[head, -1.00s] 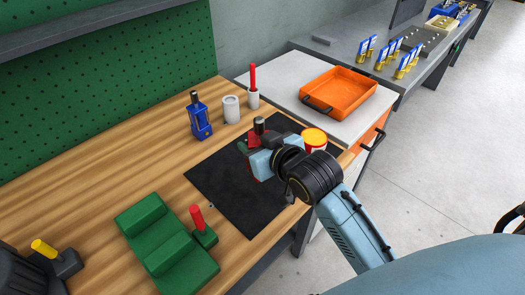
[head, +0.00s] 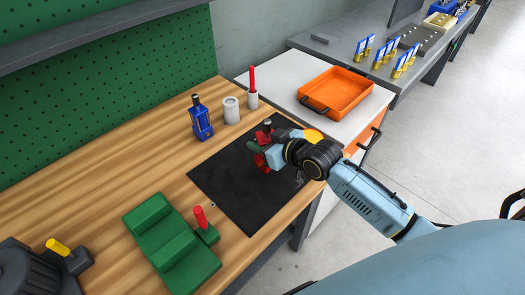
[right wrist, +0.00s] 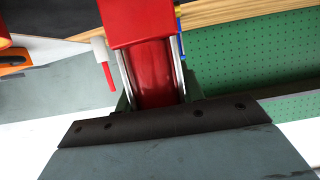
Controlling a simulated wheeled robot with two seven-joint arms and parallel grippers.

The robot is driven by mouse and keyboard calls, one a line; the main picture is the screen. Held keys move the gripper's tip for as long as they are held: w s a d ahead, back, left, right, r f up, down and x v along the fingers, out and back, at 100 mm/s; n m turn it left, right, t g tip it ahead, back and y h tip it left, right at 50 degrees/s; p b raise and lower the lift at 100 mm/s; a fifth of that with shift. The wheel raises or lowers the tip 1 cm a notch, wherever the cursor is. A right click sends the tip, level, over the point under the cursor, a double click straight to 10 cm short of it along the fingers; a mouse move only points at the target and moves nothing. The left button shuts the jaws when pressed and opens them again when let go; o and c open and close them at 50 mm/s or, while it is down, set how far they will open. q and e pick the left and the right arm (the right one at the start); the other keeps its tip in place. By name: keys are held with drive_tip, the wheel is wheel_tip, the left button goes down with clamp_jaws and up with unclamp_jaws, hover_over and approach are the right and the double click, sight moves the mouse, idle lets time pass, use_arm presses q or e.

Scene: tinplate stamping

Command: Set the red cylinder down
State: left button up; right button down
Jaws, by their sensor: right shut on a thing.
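The red cylinder (head: 260,163) has red end pieces and a dark metal top. In the head view it is over the far part of the black mat (head: 235,190), and I cannot tell whether it touches the mat. My right gripper (head: 263,150) is shut on it, and the gripper body hides part of it. In the right wrist view the red cylinder (right wrist: 153,75) shows a red block and a rounded red barrel between two bright side bars. Its far end is hidden there. My left gripper is not in view.
A blue bottle-shaped tool (head: 201,122), a white cup (head: 231,110) and a red stick in a white holder (head: 252,98) stand behind the mat. A yellow-lidded jar (head: 314,135) is partly hidden by my arm. A green stepped block (head: 170,245) stands in front. An orange tray (head: 335,90) lies beyond.

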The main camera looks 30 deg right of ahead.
drive_tip(key=shift+f, duration=1.6)
drive_tip(key=shift+f, duration=0.1)
drive_tip(key=c, duration=0.9)
unclamp_jaws()
drive_tip(key=shift+f, duration=0.1)
drive_tip(key=shift+s, duration=0.1)
drive_tip(key=v, duration=1.2)
drive_tip(key=shift+p, duration=0.4)
